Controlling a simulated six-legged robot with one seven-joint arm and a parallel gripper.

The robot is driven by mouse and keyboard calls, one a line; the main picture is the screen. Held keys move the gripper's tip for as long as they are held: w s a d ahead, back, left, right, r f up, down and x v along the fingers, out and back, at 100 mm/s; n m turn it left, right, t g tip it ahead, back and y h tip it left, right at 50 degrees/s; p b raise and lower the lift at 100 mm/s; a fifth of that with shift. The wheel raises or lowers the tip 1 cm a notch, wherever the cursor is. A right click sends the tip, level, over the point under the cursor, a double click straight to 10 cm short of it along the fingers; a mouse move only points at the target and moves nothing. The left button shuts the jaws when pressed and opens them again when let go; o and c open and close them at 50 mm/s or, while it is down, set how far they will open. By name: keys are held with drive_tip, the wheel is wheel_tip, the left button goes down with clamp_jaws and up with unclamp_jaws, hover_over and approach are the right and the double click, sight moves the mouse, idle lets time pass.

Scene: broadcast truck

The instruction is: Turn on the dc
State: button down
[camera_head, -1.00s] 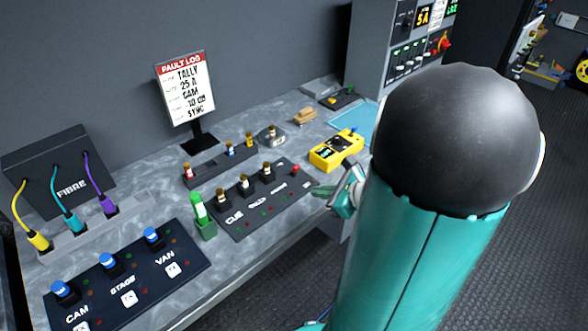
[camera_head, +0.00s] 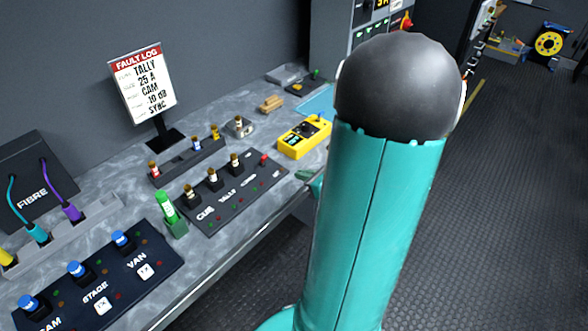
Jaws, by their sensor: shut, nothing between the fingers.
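No label reading "DC" is legible in this view. A grey equipment rack (camera_head: 331,40) stands at the back, above the far end of the bench. Its panel (camera_head: 366,36) has small switches and green lights, partly cut off by the top edge and partly hidden by my arm. My gripper (camera_head: 311,181) shows only as a small green tip at the bench's front edge, left of my arm. It is shut and empty, well short of the rack. The rest of it is hidden behind my arm.
A yellow meter (camera_head: 303,137) lies on the bench near my gripper. Black switch panels (camera_head: 232,197), a green holder (camera_head: 172,215), fibre plugs (camera_head: 72,211) and a fault log sign (camera_head: 143,86) occupy the bench. Dark floor (camera_head: 500,200) at right is clear.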

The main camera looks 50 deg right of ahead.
sight(264, 156)
drive_tip(key=x, duration=0.8)
drive_tip(key=shift+w+a+f, duration=0.1)
drive_tip(key=shift+w, duration=0.1)
drive_tip(key=w, duration=0.2)
drive_tip(key=shift+w+r, duration=0.25)
drive_tip(key=shift+r, duration=0.15)
drive_tip(key=shift+w+r, duration=0.25)
drive_tip(key=shift+w, duration=0.45)
drive_tip(key=shift+w+r+g, duration=0.3)
drive_tip(key=shift+r+g, duration=0.05)
drive_tip(key=shift+g, duration=0.35)
drive_tip(key=shift+w+r+g, duration=0.25)
drive_tip(key=shift+w+g, duration=0.05)
drive_tip(key=shift+g, duration=0.3)
drive_tip(key=shift+w+r+g, duration=0.25)
drive_tip(key=shift+w+g, duration=0.2)
drive_tip(key=shift+g, duration=0.35)
drive_tip(key=shift+r, duration=0.15)
